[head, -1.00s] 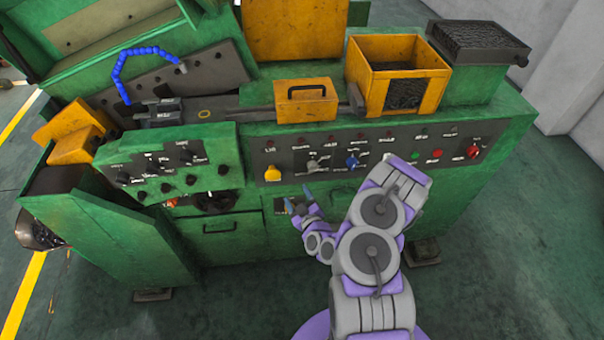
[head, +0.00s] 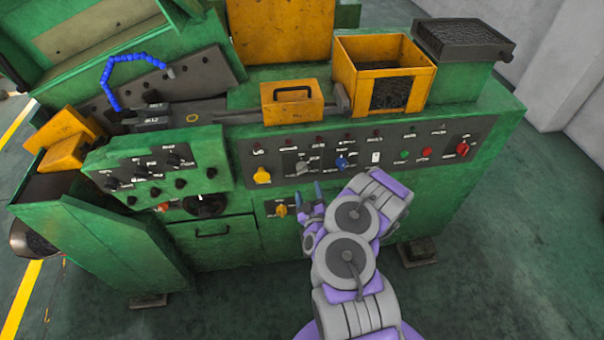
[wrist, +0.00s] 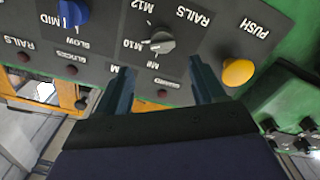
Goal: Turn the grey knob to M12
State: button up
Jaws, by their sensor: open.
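The grey knob (head: 302,168) sits on the dark control panel of the green machine, between a yellow knob and a blue knob. In the wrist view the grey knob (wrist: 162,42) appears upside down, with M10 and M12 labels beside it; a light mark on its left side is too small to read exactly. My gripper (head: 308,189) is open and just below the knob in the head view. In the wrist view its two dark fingers (wrist: 160,68) stand apart on either side of the knob's position, not visibly touching it. Nothing is between them.
The yellow push knob (wrist: 237,72) is close to the right finger in the wrist view. The blue knob (head: 342,162) is on the grey knob's other side. Red lamps line the panel (head: 275,165). Another yellow knob (head: 281,210) lies on the lower front.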

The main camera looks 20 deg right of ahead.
aim_at(302, 172)
jog(key=b+x, duration=0.1)
jog(key=x, duration=0.1)
jog(key=a+b+x, duration=0.1)
jog(key=x, duration=0.2)
jog(key=b+x, duration=0.1)
jog(key=x, duration=0.2)
jog(key=shift+w+a, duration=0.3)
jog(key=shift+w, duration=0.15)
jog(key=shift+w+d+f+b, duration=0.1)
jog(key=shift+w+d+b, duration=0.1)
jog(key=shift+w+d, duration=0.3)
jog(key=shift+w+d+b, duration=0.15)
jog(key=shift+w+d, duration=0.1)
jog(key=shift+d, duration=0.35)
jog(key=shift+w+d, duration=0.1)
jog(key=shift+d, duration=0.2)
jog(key=shift+a, duration=0.9)
jog(key=c, duration=0.3)
jog(key=shift+d, duration=0.5)
jog(key=c, duration=0.6)
jog(key=shift+c, duration=0.7)
jog(key=shift+a, duration=0.15)
